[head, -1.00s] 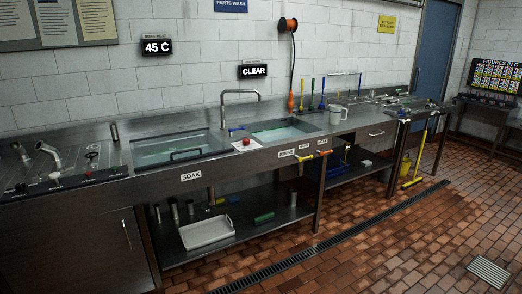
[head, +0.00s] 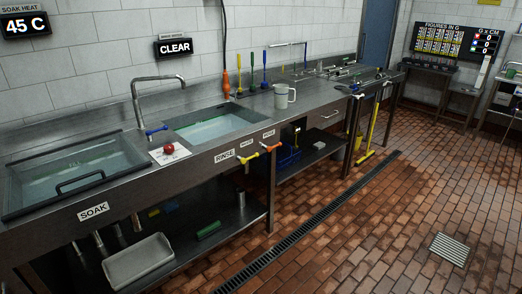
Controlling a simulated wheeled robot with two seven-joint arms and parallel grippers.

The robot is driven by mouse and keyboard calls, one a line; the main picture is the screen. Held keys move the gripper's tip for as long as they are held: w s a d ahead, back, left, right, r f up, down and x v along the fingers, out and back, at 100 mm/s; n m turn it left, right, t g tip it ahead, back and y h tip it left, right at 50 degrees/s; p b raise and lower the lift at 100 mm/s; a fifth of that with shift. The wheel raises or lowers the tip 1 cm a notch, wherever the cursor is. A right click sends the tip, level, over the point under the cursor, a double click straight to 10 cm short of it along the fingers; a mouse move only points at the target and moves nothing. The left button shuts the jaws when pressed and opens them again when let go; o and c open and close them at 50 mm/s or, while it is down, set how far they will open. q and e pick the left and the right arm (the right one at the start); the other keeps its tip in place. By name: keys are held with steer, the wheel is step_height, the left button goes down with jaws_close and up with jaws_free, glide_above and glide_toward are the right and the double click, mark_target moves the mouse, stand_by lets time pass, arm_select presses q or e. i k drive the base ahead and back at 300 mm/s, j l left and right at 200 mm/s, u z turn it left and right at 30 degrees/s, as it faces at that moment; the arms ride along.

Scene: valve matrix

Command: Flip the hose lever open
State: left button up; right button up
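Two small levers stick out from the front edge of the steel sink counter, below the right basin. One is a yellow lever (head: 247,158), and just right of it is an orange lever (head: 270,148). Labels sit above them on the counter front; one reads RINSE (head: 224,155), and the two smaller ones are too small to read surely. I cannot tell for certain which lever is the hose's, or whether either is open. Neither of my grippers is in view.
A SOAK basin (head: 75,178) with a dark-handled lid is at left, and a rinse basin (head: 212,125) is beside it. A red button (head: 169,148) sits between them. A white jug (head: 284,96) stands farther right. The tiled floor (head: 360,225) before the counter is clear.

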mark_target(269, 148)
steer(key=i+z, duration=0.25)
steer(key=i, duration=2.6)
